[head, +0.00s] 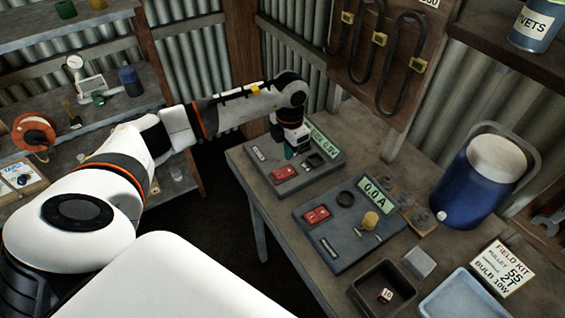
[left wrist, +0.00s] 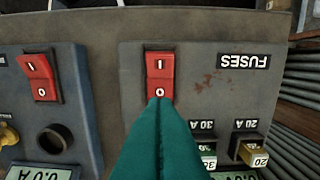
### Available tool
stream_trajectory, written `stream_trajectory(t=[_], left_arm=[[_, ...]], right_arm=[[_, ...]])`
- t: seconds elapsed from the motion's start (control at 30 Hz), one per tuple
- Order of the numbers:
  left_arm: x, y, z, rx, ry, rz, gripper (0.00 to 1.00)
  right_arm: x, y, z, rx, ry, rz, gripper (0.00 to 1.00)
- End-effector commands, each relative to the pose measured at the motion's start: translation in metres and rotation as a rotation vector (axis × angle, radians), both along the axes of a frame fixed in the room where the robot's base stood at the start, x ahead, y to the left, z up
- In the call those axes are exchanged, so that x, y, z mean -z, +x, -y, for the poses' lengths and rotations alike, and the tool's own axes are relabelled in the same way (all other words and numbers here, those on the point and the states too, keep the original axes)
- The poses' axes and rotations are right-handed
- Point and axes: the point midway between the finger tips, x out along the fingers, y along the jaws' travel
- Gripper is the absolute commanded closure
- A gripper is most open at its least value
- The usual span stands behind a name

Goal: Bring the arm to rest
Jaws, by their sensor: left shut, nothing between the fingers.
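My left arm reaches in from the left in the head view. Its gripper (head: 290,152) hangs over the far grey instrument box (head: 283,180) on the bench. In the left wrist view my teal fingers (left wrist: 160,103) are shut together with nothing between them. Their tips overlap the lower end, marked 0, of a red rocker switch (left wrist: 159,70). I cannot tell whether they touch it. My right gripper is not in view.
A nearer box (head: 335,262) reads 0.0 A and has a red switch and yellow knob. A blue cooler (head: 470,190), a dark tray (head: 366,290) and a field kit card (head: 502,268) share the bench. Shelves (head: 140,100) stand left. A hose board (head: 385,50) hangs behind.

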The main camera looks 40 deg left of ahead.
Motion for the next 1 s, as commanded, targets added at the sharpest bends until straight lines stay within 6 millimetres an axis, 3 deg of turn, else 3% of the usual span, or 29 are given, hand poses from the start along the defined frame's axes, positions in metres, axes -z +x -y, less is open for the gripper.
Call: stream_trajectory(t=[0.23,0.77,0.87,0.97,1.0], left_arm=[[-0.019,0.000,0.000,-0.001,0.001,-0.002,1.00],[-0.018,0.000,0.001,0.001,-0.003,0.000,1.00],[-0.014,0.000,0.017,0.017,-0.057,0.014,1.00],[-0.005,-0.002,0.061,0.052,-0.208,0.053,1.00],[-0.004,-0.004,0.087,0.066,-0.300,0.076,1.00]], right_arm=[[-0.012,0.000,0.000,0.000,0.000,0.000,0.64],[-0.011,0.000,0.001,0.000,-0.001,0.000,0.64],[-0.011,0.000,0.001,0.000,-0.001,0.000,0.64],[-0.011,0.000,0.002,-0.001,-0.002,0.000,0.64],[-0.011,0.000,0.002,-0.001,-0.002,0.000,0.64]])
